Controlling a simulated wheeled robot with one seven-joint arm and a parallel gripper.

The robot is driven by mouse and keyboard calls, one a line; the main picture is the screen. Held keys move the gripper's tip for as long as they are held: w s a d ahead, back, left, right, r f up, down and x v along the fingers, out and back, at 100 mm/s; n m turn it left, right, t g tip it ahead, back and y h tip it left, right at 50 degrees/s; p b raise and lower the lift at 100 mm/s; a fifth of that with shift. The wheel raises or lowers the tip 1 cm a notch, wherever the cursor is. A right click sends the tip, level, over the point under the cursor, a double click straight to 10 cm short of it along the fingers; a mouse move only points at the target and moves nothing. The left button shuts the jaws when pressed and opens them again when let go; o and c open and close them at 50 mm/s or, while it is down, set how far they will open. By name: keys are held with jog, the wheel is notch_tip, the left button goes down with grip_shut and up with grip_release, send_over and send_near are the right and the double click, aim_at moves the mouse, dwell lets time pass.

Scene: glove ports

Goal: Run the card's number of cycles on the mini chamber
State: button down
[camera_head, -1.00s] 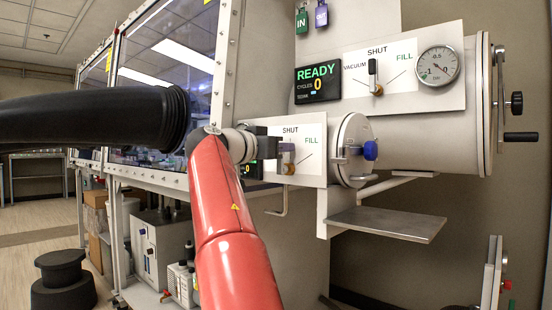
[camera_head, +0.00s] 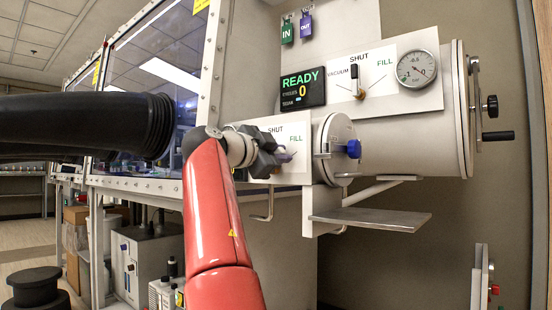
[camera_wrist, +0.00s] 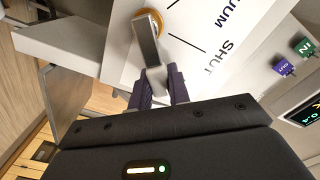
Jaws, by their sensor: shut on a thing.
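The mini chamber (camera_head: 334,145) is the small round chamber with a blue knob (camera_head: 354,149), under the large one. Its door looks closed. Its white valve panel (camera_head: 300,170) reads SHUT and FILL in the head view. My gripper (camera_head: 282,155) is shut on this panel's valve lever, with dark purple fingertips. In the wrist view, my gripper (camera_wrist: 158,85) holds the end of the metal lever (camera_wrist: 149,40), which pivots on a brass hub. The lever lies past the SHUT mark, away from VACUUM, apparently toward FILL. The gripper partly hides the lever in the head view.
The upper display (camera_head: 302,88) reads READY, cycles 0. The large chamber's valve lever (camera_head: 354,78) stands upright at SHUT, beside a round gauge (camera_head: 417,69). Green IN and purple OUT tags hang above. A shelf (camera_head: 372,219) juts out below; a black glove (camera_head: 85,123) sticks out left.

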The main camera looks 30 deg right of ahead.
jog(key=shift+s+f+m+b, duration=0.15)
jog(key=shift+f+m+b, duration=0.25)
jog(key=shift+m, duration=0.4)
jog(key=shift+d, duration=0.1)
jog(key=c, duration=1.3)
grip_release()
jog(key=shift+b+v, duration=0.4)
jog(key=shift+v, duration=3.55)
